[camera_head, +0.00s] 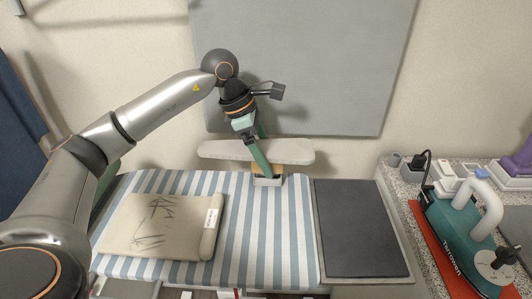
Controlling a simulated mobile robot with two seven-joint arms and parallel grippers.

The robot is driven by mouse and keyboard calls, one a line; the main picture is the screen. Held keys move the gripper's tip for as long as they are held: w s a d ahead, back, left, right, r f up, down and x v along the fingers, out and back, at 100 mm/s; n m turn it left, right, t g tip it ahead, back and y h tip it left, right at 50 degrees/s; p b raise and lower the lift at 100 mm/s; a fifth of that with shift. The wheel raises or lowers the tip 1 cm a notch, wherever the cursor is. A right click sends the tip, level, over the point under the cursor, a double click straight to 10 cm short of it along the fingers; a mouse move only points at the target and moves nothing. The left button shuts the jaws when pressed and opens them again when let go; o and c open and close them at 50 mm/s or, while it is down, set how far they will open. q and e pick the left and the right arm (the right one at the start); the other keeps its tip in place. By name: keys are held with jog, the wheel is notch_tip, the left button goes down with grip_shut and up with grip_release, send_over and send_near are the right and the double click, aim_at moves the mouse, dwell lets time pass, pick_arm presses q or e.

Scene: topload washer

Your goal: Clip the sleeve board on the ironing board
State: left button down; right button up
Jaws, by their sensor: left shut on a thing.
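The sleeve board (222,150) is a narrow pale grey padded board, held roughly level above the far edge of the ironing board (270,230). Its wooden support and pale clip (267,181) are below it and overlap the ironing board's far edge in the picture. I cannot tell whether the clip touches or grips that edge. The ironing board has a blue and white striped cover. My left gripper (263,168), with green fingers, reaches down from above and is shut on the sleeve board near its support. The fingers partly hide the support. My right gripper is not in view.
A folded beige cloth (165,225) with a white tag lies on the board's left half. A dark rest pad (360,228) adjoins its right end. A teal iron (460,240) on a red mat stands on the counter at right. A grey panel (310,60) is on the wall behind.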

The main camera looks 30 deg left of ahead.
pick_arm(q)
jog(key=shift+f+b, duration=0.4)
jog(key=shift+f, duration=0.2)
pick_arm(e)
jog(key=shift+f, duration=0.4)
pick_arm(q)
jog(key=shift+c, duration=0.5)
grip_release()
jog(key=shift+o, duration=0.5)
jog(key=shift+v, duration=1.2)
jog(key=p+v, duration=0.1)
jog(key=v, duration=0.9)
jog(key=shift+r, duration=0.15)
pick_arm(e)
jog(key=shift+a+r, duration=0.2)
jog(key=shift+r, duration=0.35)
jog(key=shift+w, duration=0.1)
